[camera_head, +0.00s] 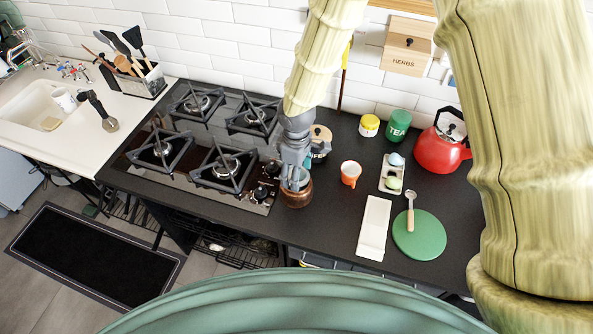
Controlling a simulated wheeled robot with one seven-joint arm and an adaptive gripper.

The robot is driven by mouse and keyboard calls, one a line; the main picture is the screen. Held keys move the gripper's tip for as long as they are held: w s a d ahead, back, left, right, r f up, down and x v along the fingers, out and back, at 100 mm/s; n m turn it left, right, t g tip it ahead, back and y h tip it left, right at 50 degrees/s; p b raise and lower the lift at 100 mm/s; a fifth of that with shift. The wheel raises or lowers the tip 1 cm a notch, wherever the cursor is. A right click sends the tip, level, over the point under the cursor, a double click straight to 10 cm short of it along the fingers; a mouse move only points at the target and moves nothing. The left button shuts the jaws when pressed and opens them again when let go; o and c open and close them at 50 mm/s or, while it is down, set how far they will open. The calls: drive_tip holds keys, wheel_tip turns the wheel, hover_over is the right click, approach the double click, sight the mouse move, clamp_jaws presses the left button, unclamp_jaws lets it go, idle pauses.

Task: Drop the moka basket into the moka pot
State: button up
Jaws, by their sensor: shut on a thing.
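My gripper (293,181) points down at the front edge of the hob, just right of the knobs. It is shut on a small grey piece, which I take to be the moka basket; the fingers hide most of it. A round brown vessel (297,197) stands directly below the fingertips on the black counter. I cannot tell whether the piece touches it or is inside it. Behind the gripper, a dark pot with a cream lid (320,134) is partly hidden by my wrist. I cannot tell which of these is the moka pot.
The gas hob (208,150) lies left of the gripper. An orange cup (350,173), a small tray (391,178), a white slab (374,228) and a green board (419,240) with a spoon lie to the right. A red kettle (437,152) and tea tin (398,124) stand behind.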

drive_tip(key=shift+f, duration=0.9)
idle(1.0)
drive_tip(key=o, duration=1.1)
drive_tip(key=shift+c, duration=0.2)
drive_tip(key=shift+r, duration=0.1)
wheel_tip(320, 180, up, 12)
